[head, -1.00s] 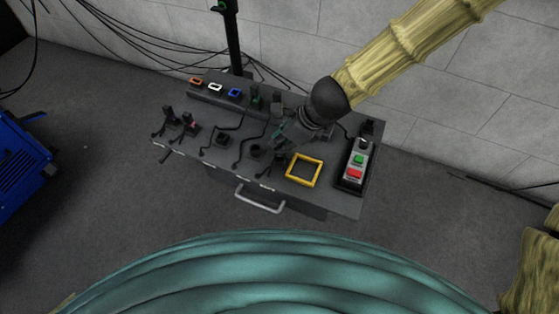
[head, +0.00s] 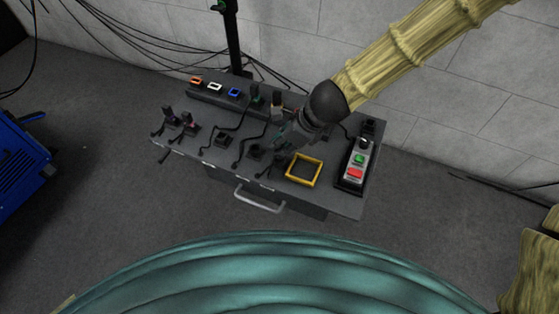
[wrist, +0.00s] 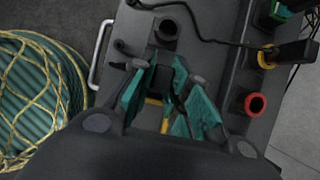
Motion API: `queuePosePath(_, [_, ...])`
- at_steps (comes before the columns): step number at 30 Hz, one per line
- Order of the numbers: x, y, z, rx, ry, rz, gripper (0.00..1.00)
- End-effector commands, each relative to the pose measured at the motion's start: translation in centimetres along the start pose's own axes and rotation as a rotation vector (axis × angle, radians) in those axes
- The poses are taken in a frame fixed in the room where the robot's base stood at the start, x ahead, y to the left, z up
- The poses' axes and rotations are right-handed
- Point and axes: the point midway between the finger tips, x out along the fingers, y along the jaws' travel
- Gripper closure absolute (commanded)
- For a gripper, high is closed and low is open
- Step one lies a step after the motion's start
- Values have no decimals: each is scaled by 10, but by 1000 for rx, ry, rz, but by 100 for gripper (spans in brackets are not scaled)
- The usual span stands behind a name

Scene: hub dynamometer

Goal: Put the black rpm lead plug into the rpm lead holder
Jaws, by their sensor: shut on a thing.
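My gripper (head: 284,141) is low over the right middle of the grey bench, left of and behind the yellow square frame. In the wrist view my gripper (wrist: 165,95) has its teal-padded fingers around a dark piece, which looks like the black plug (wrist: 165,77); the fingers hide much of it. An empty black round holder (head: 255,149) stands just left of my gripper; it also shows in the wrist view (wrist: 167,30). Another black holder (head: 225,139) stands further left. The labels are too small to read, so I cannot tell which holder is the rpm one.
A red-rimmed socket (wrist: 255,104) and a yellow socket (wrist: 267,58) with a dark plug are behind my gripper. The yellow frame (head: 303,169) and a push-button box (head: 355,166) lie to the right. Black leads cross the bench top. A handle (head: 260,200) projects at the front.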

Motion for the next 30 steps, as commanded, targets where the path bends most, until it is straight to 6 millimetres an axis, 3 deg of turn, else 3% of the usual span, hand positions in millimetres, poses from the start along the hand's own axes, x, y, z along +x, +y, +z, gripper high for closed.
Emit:
queuePosePath(27, [15, 0, -8, -1, 0, 0, 100])
queuePosePath(28, [15, 0, -8, -1, 0, 0, 79])
queuePosePath(30, [15, 0, -8, -1, 0, -1, 66])
